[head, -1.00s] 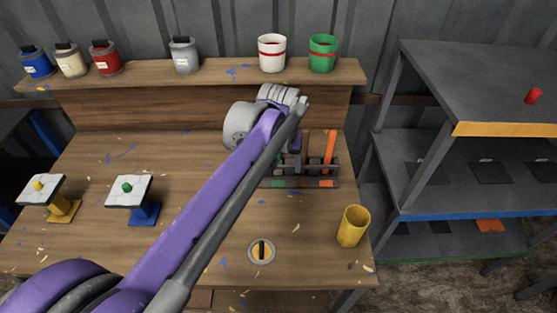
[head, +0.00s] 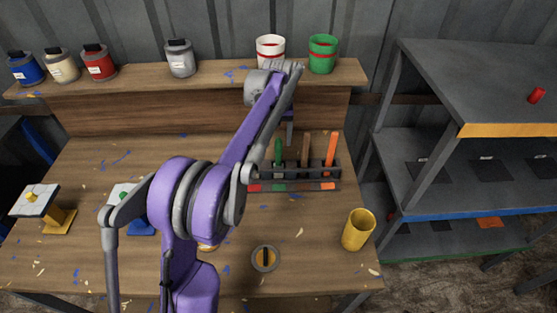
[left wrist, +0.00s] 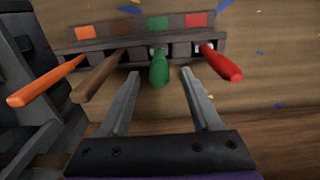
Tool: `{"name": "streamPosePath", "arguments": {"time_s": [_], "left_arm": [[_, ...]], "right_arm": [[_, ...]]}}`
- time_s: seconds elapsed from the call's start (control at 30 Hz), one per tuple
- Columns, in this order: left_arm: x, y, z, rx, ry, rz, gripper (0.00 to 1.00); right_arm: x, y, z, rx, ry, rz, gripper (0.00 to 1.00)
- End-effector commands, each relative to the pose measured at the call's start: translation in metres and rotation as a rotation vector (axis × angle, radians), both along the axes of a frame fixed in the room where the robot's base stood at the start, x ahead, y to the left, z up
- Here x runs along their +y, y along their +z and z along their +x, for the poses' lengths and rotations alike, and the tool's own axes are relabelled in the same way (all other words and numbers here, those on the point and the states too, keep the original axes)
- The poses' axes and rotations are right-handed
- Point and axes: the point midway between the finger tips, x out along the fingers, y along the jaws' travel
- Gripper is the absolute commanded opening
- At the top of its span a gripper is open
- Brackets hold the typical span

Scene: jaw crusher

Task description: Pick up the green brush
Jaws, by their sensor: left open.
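The green brush (head: 278,150) stands handle up in a dark rack (head: 335,172) on the workbench. In the left wrist view the green brush (left wrist: 159,68) points towards the camera, in a slot of the rack (left wrist: 100,47) below a green patch. My left gripper (left wrist: 160,74) is open, its fingers on either side of the green handle, with gaps on both sides. Whether the handle reaches between the fingertips is hard to tell. In the head view, my left gripper (head: 290,138) is partly hidden by my arm. My right gripper is not in view.
A red brush (left wrist: 222,64) stands beside the green one, with brown (left wrist: 103,75) and orange (left wrist: 48,80) brushes on the other side. A yellow cup (head: 358,230) and a round tin (head: 265,258) stand nearer the bench front. Paint cans line the shelf behind.

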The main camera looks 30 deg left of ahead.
Motion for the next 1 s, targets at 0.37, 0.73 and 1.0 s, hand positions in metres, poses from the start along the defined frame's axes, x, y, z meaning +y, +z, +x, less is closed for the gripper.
{"name": "streamPosePath", "arguments": {"time_s": [0.37, 0.73, 1.0], "left_arm": [[-0.002, -0.048, -0.001, -0.001, 0.0, 0.001, 0.65], [-0.002, -0.05, -0.001, -0.001, -0.001, 0.001, 0.45], [-0.002, -0.05, -0.001, -0.001, -0.001, 0.001, 0.0]], "right_arm": [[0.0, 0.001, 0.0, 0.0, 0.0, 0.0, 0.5], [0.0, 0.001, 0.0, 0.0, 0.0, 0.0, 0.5], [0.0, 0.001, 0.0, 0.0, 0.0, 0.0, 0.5]]}}
